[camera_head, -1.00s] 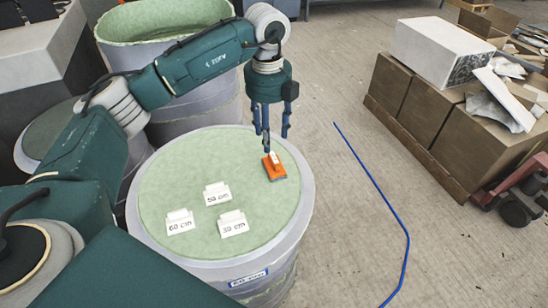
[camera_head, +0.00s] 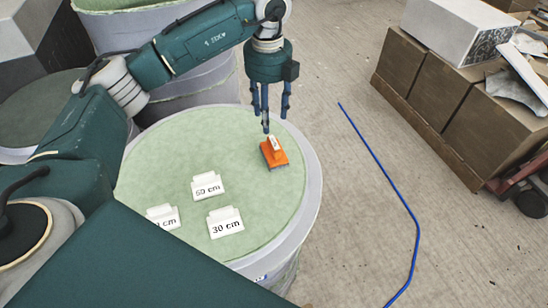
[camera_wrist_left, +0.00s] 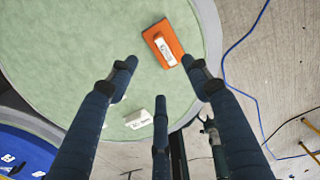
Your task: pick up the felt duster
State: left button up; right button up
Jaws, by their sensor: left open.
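The felt duster (camera_head: 274,153) is an orange block with a white handle. It lies on the right part of the round green mould top (camera_head: 160,160). My left gripper (camera_head: 268,122) is open above the mould, its blue fingers pointing down just behind the duster. In the left wrist view the duster (camera_wrist_left: 163,43) lies beyond the spread fingertips of the gripper (camera_wrist_left: 160,85), nearer the right finger. Nothing is between the fingers that I can see as held. My right gripper does not show.
White cards stand on the mould: one reading 30 cm (camera_head: 225,222), one 50 or 60 cm (camera_head: 207,186), and one partly hidden by my arm (camera_head: 163,216). A blue hose (camera_head: 385,185) lies on the floor. Brown boxes (camera_head: 445,95) stand at right.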

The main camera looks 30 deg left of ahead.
pick_arm(q)
jog(key=f, duration=0.1)
send_over(272, 143)
jog(key=f, duration=0.4)
jog(key=shift+s+a+f, duration=0.15)
jog(key=shift+a+f, duration=0.15)
jog(key=shift+f, duration=0.05)
jog(key=shift+f+p, duration=0.4)
jog(key=shift+f, duration=0.15)
jog(key=f, duration=0.2)
jog(key=f+p, duration=0.1)
jog(key=shift+d+f, duration=0.25)
jog(key=shift+f, duration=0.65)
jog(key=shift+w, duration=0.2)
grip_shut()
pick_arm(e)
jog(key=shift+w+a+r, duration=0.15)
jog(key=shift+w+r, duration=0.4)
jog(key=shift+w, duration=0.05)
pick_arm(q)
jog(key=shift+r, duration=0.1)
